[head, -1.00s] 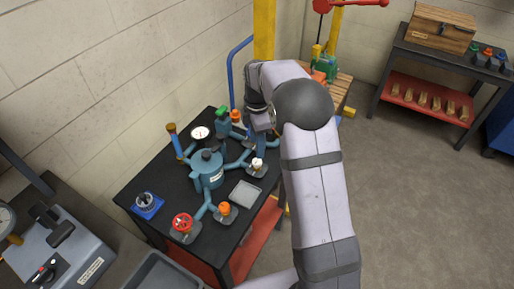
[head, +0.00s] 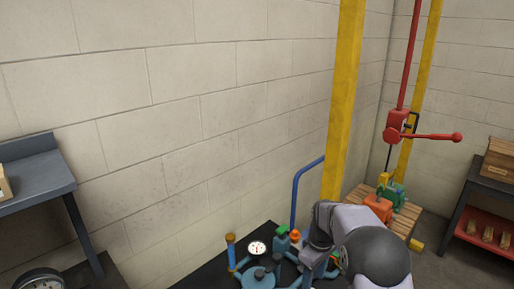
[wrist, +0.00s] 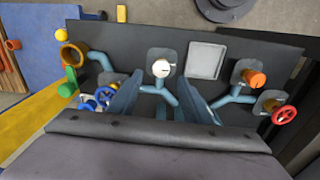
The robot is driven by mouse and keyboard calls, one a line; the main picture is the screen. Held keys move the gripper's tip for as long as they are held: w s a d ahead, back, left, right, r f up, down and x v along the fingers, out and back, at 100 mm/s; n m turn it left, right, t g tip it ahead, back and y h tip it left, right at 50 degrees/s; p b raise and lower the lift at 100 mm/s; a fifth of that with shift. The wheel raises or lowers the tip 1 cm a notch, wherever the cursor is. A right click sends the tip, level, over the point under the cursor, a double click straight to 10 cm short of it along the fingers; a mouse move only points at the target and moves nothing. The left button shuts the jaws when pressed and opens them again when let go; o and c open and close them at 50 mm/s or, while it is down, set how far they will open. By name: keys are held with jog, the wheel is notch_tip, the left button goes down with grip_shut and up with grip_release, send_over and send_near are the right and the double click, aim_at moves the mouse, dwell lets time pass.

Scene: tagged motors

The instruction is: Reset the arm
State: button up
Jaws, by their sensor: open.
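My arm (head: 375,255) enters the head view at the bottom right, its wrist end over the black bench (head: 212,278). Beyond the fingers lies the bench top with blue piping, a white-topped fitting (wrist: 161,69), an orange knob (wrist: 254,78) and a red handwheel (wrist: 284,115). Whether the fingers touch the piping I cannot tell. In the head view the fingertips are not clearly seen.
A yellow post (head: 343,100) and a blue bent pipe (head: 295,190) stand behind the bench. A wooden pallet (head: 398,222) bears an orange unit (head: 378,208) and a green unit (head: 398,193). A red lever (head: 428,136) is above them. A grey tray (wrist: 206,60) lies on the bench.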

jog(key=s+f+m, duration=0.1)
jog(key=s, duration=0.1)
jog(key=s+f+m, duration=0.2)
jog(key=s+f+m+g, duration=0.1)
jog(key=s, duration=0.1)
jog(key=shift+s+a+f, duration=0.2)
jog(key=shift+s+f, duration=0.1)
jog(key=s+a+r+m+g, duration=0.2)
jog(key=s+m, duration=0.3)
jog(key=s, duration=1.7)
jog(key=r+t, duration=0.1)
jog(key=r, duration=0.2)
jog(key=w+r+t, duration=0.1)
jog(key=r, duration=0.1)
jog(key=shift+n+t, duration=0.3)
jog(key=shift+c, duration=0.3)
